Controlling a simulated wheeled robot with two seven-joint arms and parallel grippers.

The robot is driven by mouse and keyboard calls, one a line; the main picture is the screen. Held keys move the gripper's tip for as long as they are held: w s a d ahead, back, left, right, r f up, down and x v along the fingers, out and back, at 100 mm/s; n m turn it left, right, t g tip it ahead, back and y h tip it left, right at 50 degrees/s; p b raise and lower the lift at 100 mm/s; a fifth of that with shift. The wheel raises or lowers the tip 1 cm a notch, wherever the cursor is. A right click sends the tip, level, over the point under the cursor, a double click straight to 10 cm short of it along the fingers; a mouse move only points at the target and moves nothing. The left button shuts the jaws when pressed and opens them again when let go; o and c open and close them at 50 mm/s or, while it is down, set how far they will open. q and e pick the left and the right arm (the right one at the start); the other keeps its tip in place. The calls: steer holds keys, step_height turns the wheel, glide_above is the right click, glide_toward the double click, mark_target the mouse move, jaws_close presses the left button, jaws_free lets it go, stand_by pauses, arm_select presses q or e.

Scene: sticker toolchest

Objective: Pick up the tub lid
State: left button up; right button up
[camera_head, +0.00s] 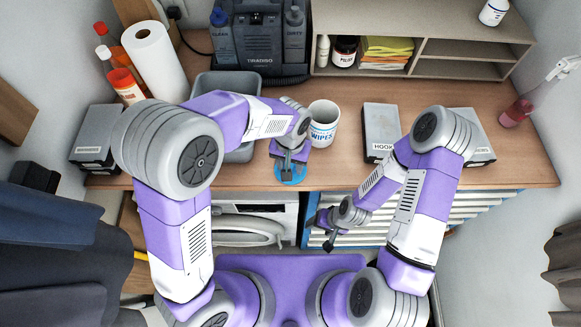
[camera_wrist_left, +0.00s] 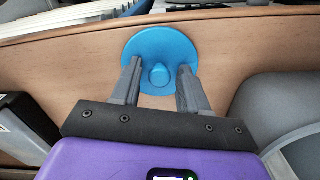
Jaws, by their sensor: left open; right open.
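The tub lid is a round blue disc (camera_head: 291,175) with a small raised knob, lying near the front edge of the wooden counter. It also shows in the left wrist view (camera_wrist_left: 160,50), with its knob between my fingertips. My left gripper (camera_head: 287,168) is open just above the lid, one finger on each side of the knob; I cannot tell whether they touch it. My right gripper (camera_head: 327,238) is open and empty, in front of the drawers below the counter's edge. The white wipes tub (camera_head: 322,126) stands open on the counter, right behind the lid.
A grey bin (camera_head: 240,152) stands left of the lid, partly behind my left arm. A paper roll (camera_head: 155,60) and red-capped bottles stand at the back left. Boxes (camera_head: 381,120) lie on the right. A shelf (camera_head: 430,20) stands behind.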

arm_select(q)
jaws_close()
steer(key=shift+r, duration=0.1)
